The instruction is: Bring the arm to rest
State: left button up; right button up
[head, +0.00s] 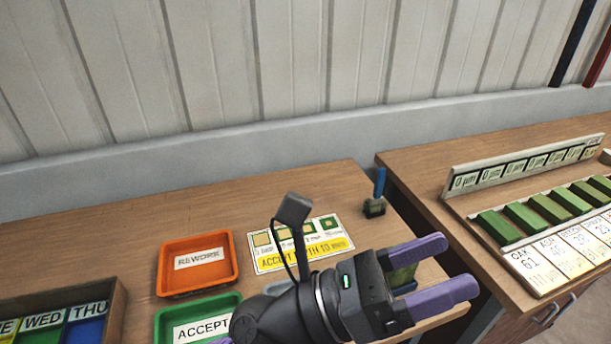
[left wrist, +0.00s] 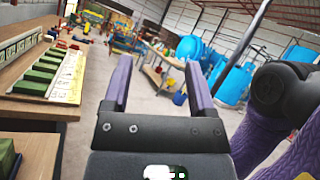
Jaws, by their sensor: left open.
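My left gripper (head: 457,263) is open over the front right part of the left bench, with its purple fingers pointing right. In the left wrist view its two fingers (left wrist: 158,68) are spread, with nothing between them. A green and yellow block (head: 403,277) shows partly behind the gripper in the head view. My right gripper is in neither view; a purple and black arm part of mine shows at the right of the left wrist view.
The bench holds an orange REWORK tray (head: 198,288), a green ACCEPT tray (head: 170,322), a printed card (head: 262,262) and a blue-handled tool (head: 379,185). The right bench bears a rack of green blocks (head: 500,228). Open floor (left wrist: 150,112) lies beyond the fingers.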

pick_arm(q)
jog(key=w+a+f+n+t+y, duration=0.2)
jog(key=w+a+n+t+y, duration=0.45)
jog(key=n, duration=0.85)
jog(key=w+a+f+n+t+y, duration=0.2)
jog(key=w+a+n+t+y, duration=0.2)
jog(key=a+n+t+y, duration=0.65)
jog(key=s+a+f+n+g+y, duration=0.1)
jog(key=a+f+n+g+y, duration=0.15)
jog(key=f+n, duration=0.4)
jog(key=s+a+f+n+g+y, duration=0.1)
jog(key=a+f+n+g+y, duration=0.1)
jog(key=f+n+y, duration=0.35)
jog(key=s+a+f+n+g+h, duration=0.2)
jog(key=s+a+f+n+g, duration=0.2)
jog(key=s+f+n+g, duration=0.9)
jog(key=s+f+m+b, duration=0.2)
jog(key=s+f, duration=0.1)
jog(key=f, duration=0.8)
jog(key=s+f+m+b, duration=0.1)
jog(key=s+f+m, duration=0.15)
jog(key=f, duration=0.85)
jog(key=s+a+f+b, duration=0.2)
jog(key=s+a+f, duration=0.1)
jog(key=s+f, duration=0.8)
jog(key=shift+s+f+g+y, duration=0.3)
jog(key=shift+s+f+g, duration=0.15)
jog(key=shift+s, duration=0.8)
